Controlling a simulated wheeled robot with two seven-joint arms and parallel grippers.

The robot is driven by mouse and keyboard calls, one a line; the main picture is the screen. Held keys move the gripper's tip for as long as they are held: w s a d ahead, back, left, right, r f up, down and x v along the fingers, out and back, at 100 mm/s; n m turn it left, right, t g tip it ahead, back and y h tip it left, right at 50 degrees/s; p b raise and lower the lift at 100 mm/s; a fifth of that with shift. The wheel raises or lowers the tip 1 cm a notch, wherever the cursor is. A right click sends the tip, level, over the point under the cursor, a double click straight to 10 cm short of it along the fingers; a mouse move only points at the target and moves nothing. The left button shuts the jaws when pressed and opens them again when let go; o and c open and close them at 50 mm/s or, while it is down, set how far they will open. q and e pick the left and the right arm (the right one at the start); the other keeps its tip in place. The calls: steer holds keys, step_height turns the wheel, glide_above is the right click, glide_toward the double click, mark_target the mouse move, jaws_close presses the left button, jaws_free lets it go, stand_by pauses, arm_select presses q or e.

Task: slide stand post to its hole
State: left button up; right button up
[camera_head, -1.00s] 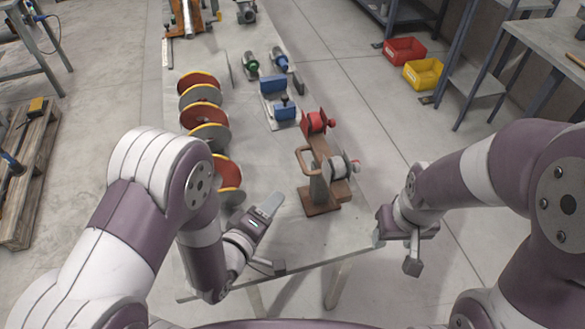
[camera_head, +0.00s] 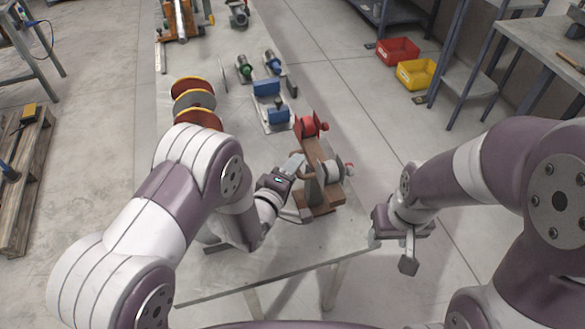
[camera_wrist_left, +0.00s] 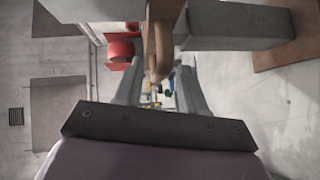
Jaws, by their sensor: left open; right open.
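The stand post (camera_head: 313,191) is a short grey upright on a brown base plate (camera_head: 322,204) near the table's front right. It carries a brown beam with a red bracket (camera_head: 308,127) and a grey roll (camera_head: 329,172). A brown loop handle (camera_head: 305,165) sticks out to its left. My left gripper (camera_head: 292,190) is open at the handle. In the left wrist view the handle (camera_wrist_left: 160,45) lies between the two open fingers (camera_wrist_left: 160,90); contact cannot be told. My right gripper (camera_head: 392,250) is open and empty, beyond the table's right edge. I cannot make out the hole.
Blue fixtures (camera_head: 268,103) and green-and-blue motors (camera_head: 258,65) stand further back. The table front (camera_head: 275,268) is mostly clear. Red and yellow bins (camera_head: 398,51) are off to the right.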

arm_select(q)
jaws_close()
step_height(320, 180, up, 6)
steer(key=p, duration=0.3)
steer(key=shift+w+f, duration=0.1)
steer(key=shift+f, duration=0.15)
steer(key=shift+c, duration=0.3)
jaws_free()
steer(key=shift+o, duration=0.3)
steer(key=shift+f, duration=0.15)
